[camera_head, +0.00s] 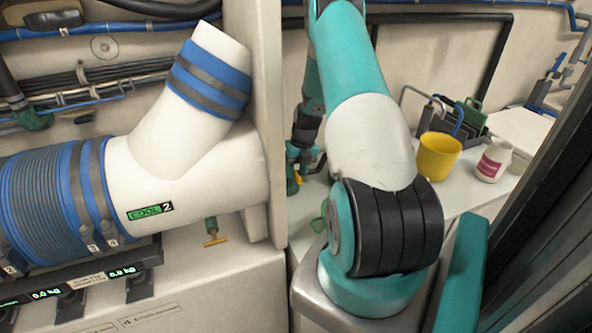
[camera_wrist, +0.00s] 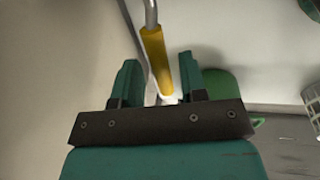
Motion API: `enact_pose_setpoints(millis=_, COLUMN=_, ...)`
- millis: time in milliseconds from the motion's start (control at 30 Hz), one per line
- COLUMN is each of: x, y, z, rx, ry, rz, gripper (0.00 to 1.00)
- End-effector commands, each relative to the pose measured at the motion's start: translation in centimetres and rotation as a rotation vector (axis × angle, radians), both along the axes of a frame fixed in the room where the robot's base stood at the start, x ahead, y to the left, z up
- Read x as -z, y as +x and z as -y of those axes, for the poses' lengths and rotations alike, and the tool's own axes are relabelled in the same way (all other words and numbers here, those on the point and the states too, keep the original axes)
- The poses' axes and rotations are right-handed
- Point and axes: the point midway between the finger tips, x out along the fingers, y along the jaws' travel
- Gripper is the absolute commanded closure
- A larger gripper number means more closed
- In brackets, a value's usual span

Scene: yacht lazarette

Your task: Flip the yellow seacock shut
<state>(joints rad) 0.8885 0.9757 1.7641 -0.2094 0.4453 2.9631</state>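In the wrist view, a yellow lever grip (camera_wrist: 153,44) on a bent grey metal rod reaches down between the two teal fingers of my gripper (camera_wrist: 158,60). The fingers stand apart, with a gap on each side of the grip, so my gripper is open around it. The grip's lower end is near a pale piece at the gripper's base; contact there cannot be told. In the head view, my gripper (camera_head: 299,170) is left of my arm, beside the partition, with a small yellow bit by it. The seacock's body is not clearly visible.
A small valve with a yellow T-handle (camera_head: 214,240) is below the white pipe (camera_head: 175,165). The partition (camera_head: 258,110) is close left of my arm.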

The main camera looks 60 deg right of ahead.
Motion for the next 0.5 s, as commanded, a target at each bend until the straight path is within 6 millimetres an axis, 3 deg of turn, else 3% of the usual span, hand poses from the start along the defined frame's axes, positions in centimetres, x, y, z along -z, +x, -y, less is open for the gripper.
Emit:
enact_pose_setpoints(millis=333, x=-0.2, y=0.0, z=0.0, rx=-0.004, ry=0.0, rz=0.001, gripper=0.56)
enact_pose_setpoints(millis=500, x=-2.2, y=-0.1, z=0.4, rx=-0.003, ry=-0.003, rz=0.004, gripper=0.56)
